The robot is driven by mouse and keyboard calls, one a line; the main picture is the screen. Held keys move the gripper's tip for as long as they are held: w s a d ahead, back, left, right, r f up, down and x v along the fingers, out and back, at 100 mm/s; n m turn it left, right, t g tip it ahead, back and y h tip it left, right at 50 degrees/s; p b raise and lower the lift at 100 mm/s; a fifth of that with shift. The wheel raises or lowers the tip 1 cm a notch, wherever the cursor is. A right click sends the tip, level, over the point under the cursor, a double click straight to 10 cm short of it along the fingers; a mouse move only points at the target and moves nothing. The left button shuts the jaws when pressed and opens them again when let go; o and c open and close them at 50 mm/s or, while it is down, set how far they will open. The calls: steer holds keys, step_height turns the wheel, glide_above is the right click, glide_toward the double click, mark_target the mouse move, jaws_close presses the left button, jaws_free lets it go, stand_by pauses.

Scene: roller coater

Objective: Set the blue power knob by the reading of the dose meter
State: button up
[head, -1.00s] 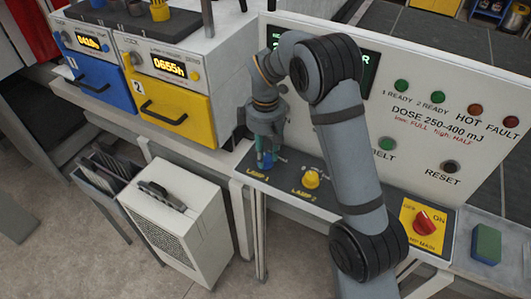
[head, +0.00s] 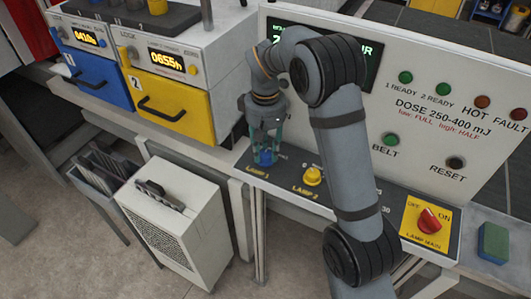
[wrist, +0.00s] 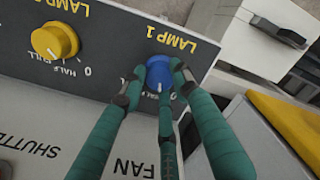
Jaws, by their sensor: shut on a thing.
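The blue power knob (head: 266,158) sits on the dark control strip above the label LAMP 1. My gripper (head: 265,150) points down over it. In the wrist view the blue knob (wrist: 159,74) lies between my green fingertips (wrist: 152,80), which are shut on it. Its white pointer mark faces the gripper side, and part of the scale around it is hidden by the fingers. I cannot tell which mark it points to. The panel's display (head: 368,65) is mostly covered by my arm, so no dose reading is legible. The panel text reads DOSE 250-400 mJ, low: FULL, high: HALF.
The yellow LAMP 2 knob (head: 312,176) stands close to the right of the blue knob. The red lamp main switch (head: 429,219) is further right. Yellow drawer (head: 170,108) and blue drawer (head: 100,78) units stand left, with a white box (head: 172,220) below.

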mark_target(266, 153)
steer(key=shift+m+b, duration=0.6)
steer(key=shift+m, duration=0.9)
steer(key=o, duration=1.2)
steer(key=shift+c, duration=0.2)
steer(key=shift+r, duration=0.1)
step_height(266, 153, up, 12)
